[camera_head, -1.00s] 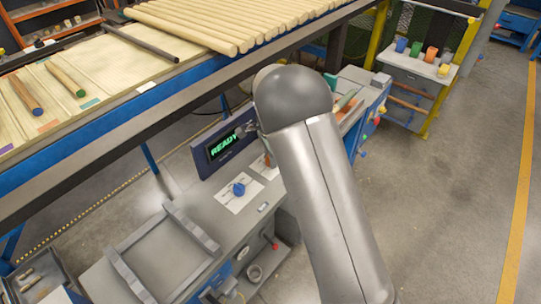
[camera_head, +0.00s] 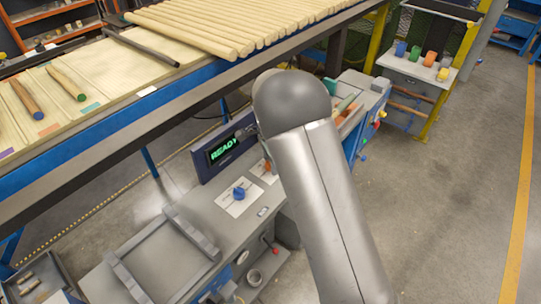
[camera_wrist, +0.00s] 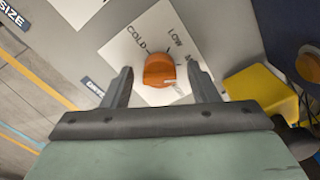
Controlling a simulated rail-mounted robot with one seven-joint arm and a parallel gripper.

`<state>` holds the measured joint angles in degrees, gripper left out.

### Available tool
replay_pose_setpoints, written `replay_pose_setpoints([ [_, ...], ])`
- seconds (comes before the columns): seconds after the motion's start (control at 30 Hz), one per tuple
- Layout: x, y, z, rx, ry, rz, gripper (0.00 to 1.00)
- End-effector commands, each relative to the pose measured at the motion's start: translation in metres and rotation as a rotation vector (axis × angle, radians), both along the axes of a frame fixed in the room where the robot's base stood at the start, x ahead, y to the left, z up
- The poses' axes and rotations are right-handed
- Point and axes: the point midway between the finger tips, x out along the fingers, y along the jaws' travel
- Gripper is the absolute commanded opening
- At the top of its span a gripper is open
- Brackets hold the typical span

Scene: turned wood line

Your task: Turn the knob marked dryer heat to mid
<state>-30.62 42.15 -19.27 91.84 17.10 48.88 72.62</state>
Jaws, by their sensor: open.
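The orange knob (camera_wrist: 158,70) stands on a white plate (camera_wrist: 118,50) whose readable marks are COLD, LOW and the start of a word with M. A label beside the plate (camera_wrist: 93,87) begins with DRYE and is partly hidden. A pale mark shows on the knob's lower right side; its exact setting is unclear. My gripper (camera_wrist: 160,88) is open, with one finger on either side of the knob and no clear contact.
A blue knob (camera_head: 239,193) sits on the neighbouring plate. A display (camera_head: 222,148) reading READY stands behind the panel. A yellow part (camera_wrist: 262,88) lies right of the knob in the wrist view. A grey frame (camera_head: 165,255) lies on the bench at left.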

Motion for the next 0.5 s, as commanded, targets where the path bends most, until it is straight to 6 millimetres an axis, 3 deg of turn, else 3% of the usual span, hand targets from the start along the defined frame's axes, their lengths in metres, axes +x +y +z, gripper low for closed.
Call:
replay_pose_setpoints([
  [0.17, 0.001, 0.001, 0.016, 0.001, -0.003, 0.002, 0.54],
  [0.5, 0.001, 0.000, 0.096, 0.002, -0.006, 0.001, 0.54],
])
